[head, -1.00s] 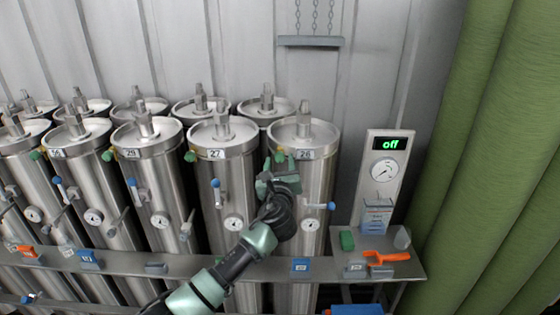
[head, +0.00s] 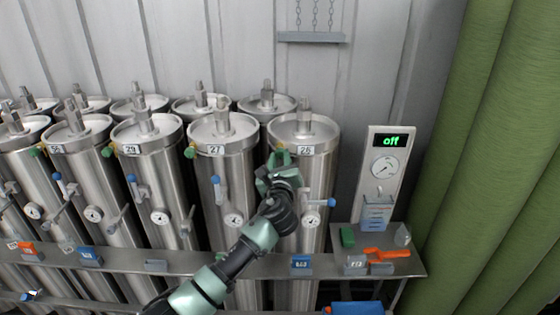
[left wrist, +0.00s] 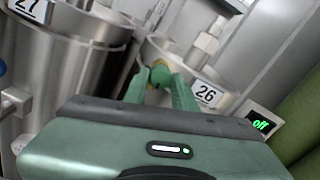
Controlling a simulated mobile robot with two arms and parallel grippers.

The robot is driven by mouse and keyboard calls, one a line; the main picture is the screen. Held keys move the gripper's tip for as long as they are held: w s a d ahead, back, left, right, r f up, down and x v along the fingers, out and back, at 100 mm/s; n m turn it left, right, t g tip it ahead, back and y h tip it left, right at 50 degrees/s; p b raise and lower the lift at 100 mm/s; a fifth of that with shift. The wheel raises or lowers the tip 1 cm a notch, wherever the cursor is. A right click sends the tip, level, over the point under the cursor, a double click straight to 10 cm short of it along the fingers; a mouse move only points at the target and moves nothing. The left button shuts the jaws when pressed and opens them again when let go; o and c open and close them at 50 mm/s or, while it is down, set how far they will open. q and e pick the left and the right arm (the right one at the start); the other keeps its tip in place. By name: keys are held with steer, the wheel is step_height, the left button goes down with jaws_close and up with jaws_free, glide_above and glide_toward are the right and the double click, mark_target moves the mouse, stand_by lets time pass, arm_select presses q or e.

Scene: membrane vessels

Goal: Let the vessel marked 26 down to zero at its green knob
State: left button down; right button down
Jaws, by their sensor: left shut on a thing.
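The vessel marked 26 (head: 313,170) is a tall steel cylinder at the right end of the front row; its label (left wrist: 206,93) shows in the left wrist view. Its green knob (left wrist: 160,74) sits on a small brass-coloured fitting left of the label. My left gripper (left wrist: 160,86) is shut on the green knob, one finger on each side of it. In the head view the left gripper (head: 279,162) covers most of the knob. A round gauge (head: 311,219) sits low on the vessel; its reading is too small to tell. My right gripper is not in view.
Vessel 27 (head: 224,175) stands close on the left, with more vessels beyond. A shelf (head: 215,264) with small tags runs in front. A panel (head: 371,200) with a display reading off stands at right, above an orange tool (head: 386,254). A green curtain (head: 480,150) hangs far right.

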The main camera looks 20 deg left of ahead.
arm_select(q)
steer(key=n+b, duration=0.2)
steer(key=n, duration=0.3)
steer(key=shift+d+f+b, duration=0.1)
steer(key=shift+f+b, duration=0.05)
steer(key=shift+b, duration=0.25)
steer(key=n+b, duration=0.2)
steer(key=n, duration=0.2)
steer(key=shift+n, duration=0.4)
steer(key=n+b, duration=0.3)
steer(key=n, duration=0.2)
steer(key=shift+n, duration=0.3)
steer(key=shift+r+n+b, duration=0.2)
steer(key=shift+n+b, duration=1.1)
steer(key=shift+n, duration=0.9)
steer(key=c, duration=1.1)
jaws_free()
